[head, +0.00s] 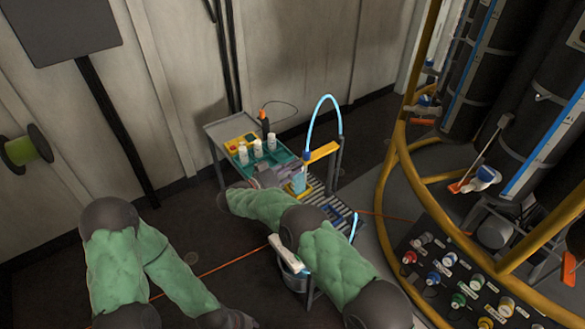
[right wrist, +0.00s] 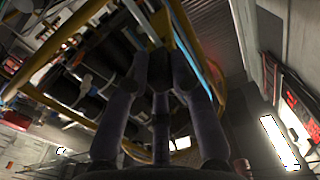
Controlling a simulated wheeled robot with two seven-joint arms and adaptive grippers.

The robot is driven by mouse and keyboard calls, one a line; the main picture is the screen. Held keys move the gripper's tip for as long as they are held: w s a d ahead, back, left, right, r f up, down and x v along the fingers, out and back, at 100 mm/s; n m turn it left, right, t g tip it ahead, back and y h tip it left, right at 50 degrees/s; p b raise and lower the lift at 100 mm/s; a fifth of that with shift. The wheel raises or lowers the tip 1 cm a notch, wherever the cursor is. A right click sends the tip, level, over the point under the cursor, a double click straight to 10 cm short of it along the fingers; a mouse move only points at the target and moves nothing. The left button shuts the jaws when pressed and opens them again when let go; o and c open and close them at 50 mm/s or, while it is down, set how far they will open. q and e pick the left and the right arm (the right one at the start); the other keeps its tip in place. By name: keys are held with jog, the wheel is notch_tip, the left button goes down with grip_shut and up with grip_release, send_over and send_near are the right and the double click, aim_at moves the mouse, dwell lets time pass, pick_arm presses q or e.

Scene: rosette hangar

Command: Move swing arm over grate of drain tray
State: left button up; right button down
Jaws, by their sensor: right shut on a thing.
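The swing arm (head: 323,152) is a yellow bar on a grey upright post (head: 337,165) at the cart's right side. A light blue hose (head: 325,98) arches above it. My right gripper (head: 300,168) is at the bar's left end and is shut on it. In the right wrist view my right gripper (right wrist: 160,50) has its dark fingers converging on a partly hidden yellow piece. The grate (head: 318,198) of the drain tray is slatted grey, below and to the right of the gripper; my right arm hides part of it. My left forearm runs out at the bottom edge, its gripper unseen.
A teal tray (head: 263,168) with white bottles (head: 257,148) stands left of the gripper on the grey cart (head: 227,130). A yellow rail (head: 400,150) curves around dark cylinders at right. A bottle holder (head: 293,275) stands near my right arm.

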jog(key=c, duration=1.1)
grip_release()
jog(key=shift+d+r, duration=0.1)
jog(key=shift+r, duration=0.05)
jog(key=v, duration=1.2)
